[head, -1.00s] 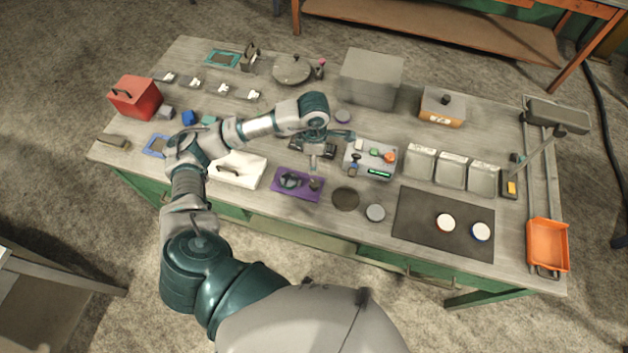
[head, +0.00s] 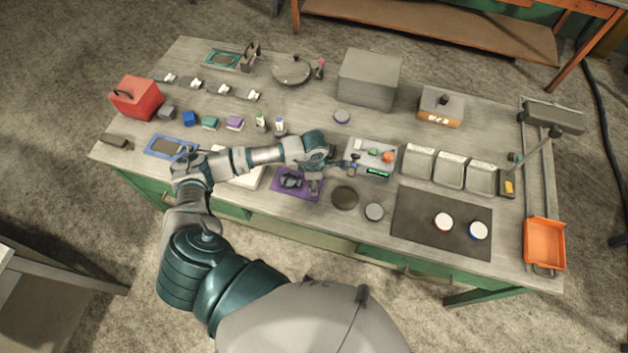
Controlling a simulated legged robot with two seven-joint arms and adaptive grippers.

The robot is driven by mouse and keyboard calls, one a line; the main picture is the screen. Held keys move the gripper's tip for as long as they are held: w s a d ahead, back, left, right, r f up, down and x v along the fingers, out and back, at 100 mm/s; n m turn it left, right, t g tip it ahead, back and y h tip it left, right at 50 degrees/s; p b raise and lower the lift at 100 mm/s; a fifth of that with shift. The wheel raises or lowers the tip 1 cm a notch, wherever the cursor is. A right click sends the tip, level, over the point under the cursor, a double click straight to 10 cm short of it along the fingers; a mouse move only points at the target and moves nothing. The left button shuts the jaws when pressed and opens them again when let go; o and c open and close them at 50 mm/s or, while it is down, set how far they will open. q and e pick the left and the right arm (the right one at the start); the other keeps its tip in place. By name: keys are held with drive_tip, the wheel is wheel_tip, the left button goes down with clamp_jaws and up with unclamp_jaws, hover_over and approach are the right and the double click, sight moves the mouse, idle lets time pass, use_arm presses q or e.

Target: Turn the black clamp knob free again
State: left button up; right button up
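My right gripper is out of view.
The grey tray (head: 383,146) holds small coloured pieces. The purple mat (head: 278,184) lies in front of my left wrist. Several metal bins (head: 450,170), a dark mat (head: 410,228) and an orange tray (head: 545,243) lie to the right. A grey box (head: 369,78) stands behind.

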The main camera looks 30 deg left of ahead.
use_arm(q)
drive_tip(key=c, duration=1.1)
drive_tip(key=shift+c, duration=0.2)
